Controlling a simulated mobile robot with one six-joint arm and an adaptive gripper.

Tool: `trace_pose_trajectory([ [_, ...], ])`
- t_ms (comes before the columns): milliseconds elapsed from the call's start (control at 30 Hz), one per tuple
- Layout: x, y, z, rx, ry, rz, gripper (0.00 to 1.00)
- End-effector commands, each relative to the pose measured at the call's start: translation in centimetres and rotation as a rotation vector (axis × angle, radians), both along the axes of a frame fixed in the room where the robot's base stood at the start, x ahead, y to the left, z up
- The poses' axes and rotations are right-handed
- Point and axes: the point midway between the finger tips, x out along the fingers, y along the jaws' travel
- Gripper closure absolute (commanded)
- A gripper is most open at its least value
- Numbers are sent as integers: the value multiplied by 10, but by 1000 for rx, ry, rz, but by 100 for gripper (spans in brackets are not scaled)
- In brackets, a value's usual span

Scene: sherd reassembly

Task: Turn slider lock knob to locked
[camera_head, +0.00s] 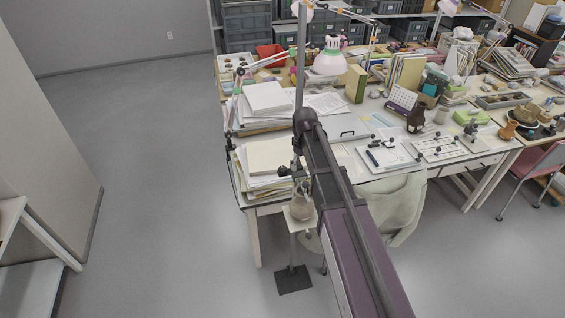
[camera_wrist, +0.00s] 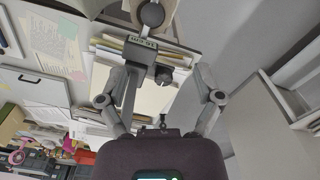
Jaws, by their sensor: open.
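The slider (camera_wrist: 139,52) is a grey block with a small printed label, in the upper middle of the wrist view. A dark round knob (camera_wrist: 163,74) sticks out at its lower right. Its locked or unlocked setting cannot be read. My gripper (camera_wrist: 160,78) is open, with one finger on each side of the knob and no clear contact visible. In the head view my gripper (camera_head: 298,176) is beside the upright pole (camera_head: 300,60) of a stand, at the desk's front left. My arm hides much of the slider there.
A brownish vessel (camera_head: 301,206) sits on the stand's small platform, below my gripper. Paper stacks (camera_head: 268,156) lie close by on the desk. A draped pale chair (camera_head: 404,206) is to the right. The floor at left is clear.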

Motion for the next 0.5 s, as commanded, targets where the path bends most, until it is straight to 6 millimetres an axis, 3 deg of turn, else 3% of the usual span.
trace_pose_trajectory([
  [33, 17, 11, 10, 0, 0, 39, 16],
  [200, 39, 35, 19, 0, 0, 139, 16],
  [500, 58, 56, 27, 0, 0, 228, 16],
])
